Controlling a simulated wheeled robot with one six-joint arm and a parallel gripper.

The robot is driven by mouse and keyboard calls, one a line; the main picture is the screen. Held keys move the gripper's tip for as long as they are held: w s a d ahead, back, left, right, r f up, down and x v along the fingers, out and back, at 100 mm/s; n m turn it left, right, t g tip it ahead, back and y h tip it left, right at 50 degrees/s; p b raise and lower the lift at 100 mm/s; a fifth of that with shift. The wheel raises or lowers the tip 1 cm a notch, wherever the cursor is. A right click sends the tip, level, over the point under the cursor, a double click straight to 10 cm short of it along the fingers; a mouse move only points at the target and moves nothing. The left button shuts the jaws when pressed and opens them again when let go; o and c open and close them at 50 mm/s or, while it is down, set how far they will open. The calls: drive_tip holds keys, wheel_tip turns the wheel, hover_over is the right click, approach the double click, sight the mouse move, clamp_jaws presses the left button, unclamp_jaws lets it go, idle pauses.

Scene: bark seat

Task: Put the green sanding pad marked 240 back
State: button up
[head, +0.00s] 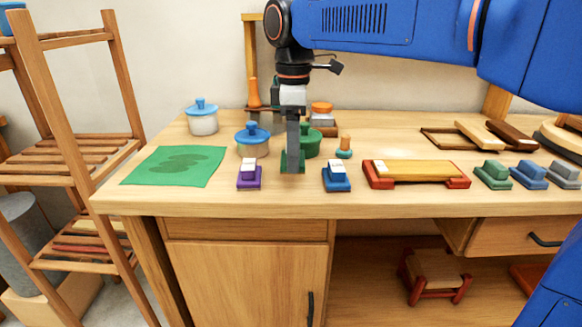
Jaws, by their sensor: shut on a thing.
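A green sanding pad (285,164) is at the front of the bench, between a purple pad (249,181) and a blue pad (336,180). My gripper (293,158) points straight down and is shut on the green pad. The fingers hide most of it, so its number cannot be read. I cannot tell whether its underside touches the bench top. The purple and blue pads each have a pale block on top and stand in line with a gap between them.
A green cloth (177,166) lies at left. A blue-lidded pot (252,141) and a green pot (309,141) stand close behind the gripper. A red-ended wooden piece (416,174) lies at right, then a green block (493,175), a blue block (528,175) and a grey block (563,176).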

drive_tip(key=shift+d+f, duration=0.1)
drive_tip(key=shift+f, duration=2.1)
drive_tip(key=o, duration=1.1)
drive_tip(key=shift+f, duration=0.1)
wheel_tip(320, 180, up, 12)
drive_tip(key=shift+r, duration=0.15)
